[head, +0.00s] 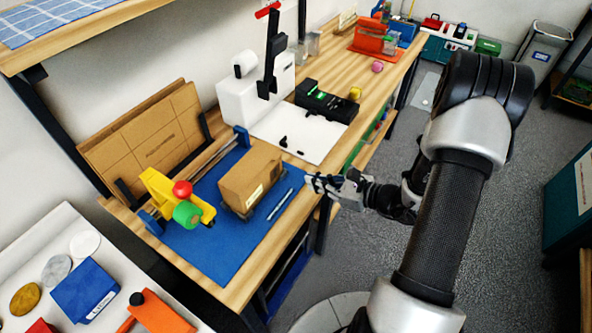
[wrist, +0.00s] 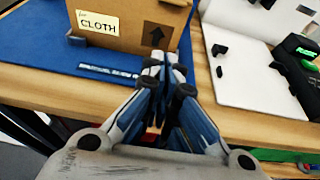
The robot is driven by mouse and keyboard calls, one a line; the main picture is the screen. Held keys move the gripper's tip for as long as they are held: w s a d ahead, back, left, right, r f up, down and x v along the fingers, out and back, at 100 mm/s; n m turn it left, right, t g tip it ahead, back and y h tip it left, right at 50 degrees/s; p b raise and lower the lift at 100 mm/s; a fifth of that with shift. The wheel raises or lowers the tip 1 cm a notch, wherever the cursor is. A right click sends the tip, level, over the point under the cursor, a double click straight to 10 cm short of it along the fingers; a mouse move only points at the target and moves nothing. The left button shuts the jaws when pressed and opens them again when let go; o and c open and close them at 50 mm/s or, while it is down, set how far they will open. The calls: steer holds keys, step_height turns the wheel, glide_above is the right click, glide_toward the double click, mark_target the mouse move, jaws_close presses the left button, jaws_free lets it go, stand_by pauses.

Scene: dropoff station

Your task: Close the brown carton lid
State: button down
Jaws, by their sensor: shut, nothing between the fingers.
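The brown carton (head: 247,183) stands upright on the blue mat (head: 218,248) on the wooden bench. Its top looks mostly flat and covered in the head view, but I cannot tell how the lid sits. In the wrist view the carton's near side (wrist: 128,38) shows a "CLOTH" label and a black arrow; its top is out of frame. My gripper (head: 312,182) is shut and empty, to the right of the carton, by the bench's front edge. In the wrist view its fingertips (wrist: 163,66) point toward the carton's lower right corner, apparently apart from it.
A silver-blue strip (head: 280,204) lies on the mat before the carton. A yellow tape dispenser (head: 165,195) stands left. Flat cardboard sheets (head: 150,140) lean behind. A white board (head: 300,135) and a black-green device (head: 326,101) lie to the right.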

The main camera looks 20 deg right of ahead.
mark_target(276, 174)
steer(key=b+x, duration=0.2)
steer(key=x, duration=0.8)
steer(key=shift+s+a+f+b, duration=0.1)
steer(key=shift+f+b, duration=0.05)
steer(key=shift+b, duration=0.2)
steer(key=r, duration=0.4)
steer(key=shift+s+d, duration=0.1)
steer(key=shift+d, duration=0.1)
steer(key=shift+r, duration=0.2)
steer(key=shift+r, duration=0.1)
steer(key=shift+r+p, duration=0.15)
steer(key=shift+p, duration=0.3)
steer(key=shift+r+g+h+p, duration=0.25)
steer(key=shift+g+h+p, duration=0.05)
steer(key=shift+p, duration=0.25)
